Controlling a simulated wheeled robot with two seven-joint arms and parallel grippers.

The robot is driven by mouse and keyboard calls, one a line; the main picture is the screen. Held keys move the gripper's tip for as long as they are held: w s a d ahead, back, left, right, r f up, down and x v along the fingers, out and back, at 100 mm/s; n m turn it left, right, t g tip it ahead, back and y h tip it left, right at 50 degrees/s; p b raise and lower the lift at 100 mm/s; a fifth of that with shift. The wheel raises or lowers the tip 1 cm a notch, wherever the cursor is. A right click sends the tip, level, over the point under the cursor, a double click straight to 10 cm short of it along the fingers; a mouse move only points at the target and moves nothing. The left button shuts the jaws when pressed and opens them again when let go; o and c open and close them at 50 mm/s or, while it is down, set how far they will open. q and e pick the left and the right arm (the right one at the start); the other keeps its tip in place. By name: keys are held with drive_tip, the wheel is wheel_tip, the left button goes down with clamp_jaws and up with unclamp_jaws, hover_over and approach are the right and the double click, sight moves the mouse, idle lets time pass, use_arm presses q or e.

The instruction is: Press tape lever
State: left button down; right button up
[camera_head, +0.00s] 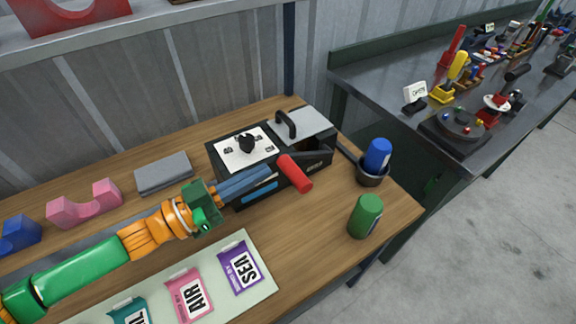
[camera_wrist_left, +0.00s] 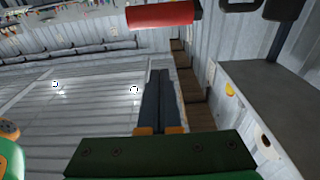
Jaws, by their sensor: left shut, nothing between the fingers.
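A black tape machine (camera_head: 262,192) stands on the wooden bench. Its lever has a black arm (camera_head: 308,148) and a red cylindrical grip (camera_head: 295,172) that sticks out at the front right. My left gripper (camera_head: 270,171) reaches in from the left, its blue-grey fingers closed together and empty. In the head view its fingertips are just left of the red grip, in front of the machine. In the left wrist view the red grip (camera_wrist_left: 160,14) shows beyond the shut fingertips (camera_wrist_left: 160,72), with a visible gap. My right gripper is not in view.
A blue roll in a dark cup (camera_head: 372,176) and a green cylinder (camera_head: 366,216) stand to the right. A grey block (camera_head: 163,174) and a pink cradle (camera_head: 86,205) lie on the left. Labelled packets lie on a pale mat (camera_head: 262,285) in front.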

sight(290, 176)
use_arm(q)
drive_tip(key=p+x, duration=0.1)
drive_tip(key=x, duration=0.3)
drive_tip(key=p+x, duration=0.1)
drive_tip(key=x, duration=0.3)
drive_tip(key=shift+r, duration=0.25)
drive_tip(key=f, duration=0.3)
drive_tip(key=shift+s+a+f, duration=0.1)
drive_tip(key=shift+a+f, duration=0.15)
drive_tip(key=shift+f, duration=0.15)
drive_tip(key=shift+s+a+f, duration=0.1)
drive_tip(key=shift+a+f, duration=0.05)
drive_tip(key=shift+f, duration=0.15)
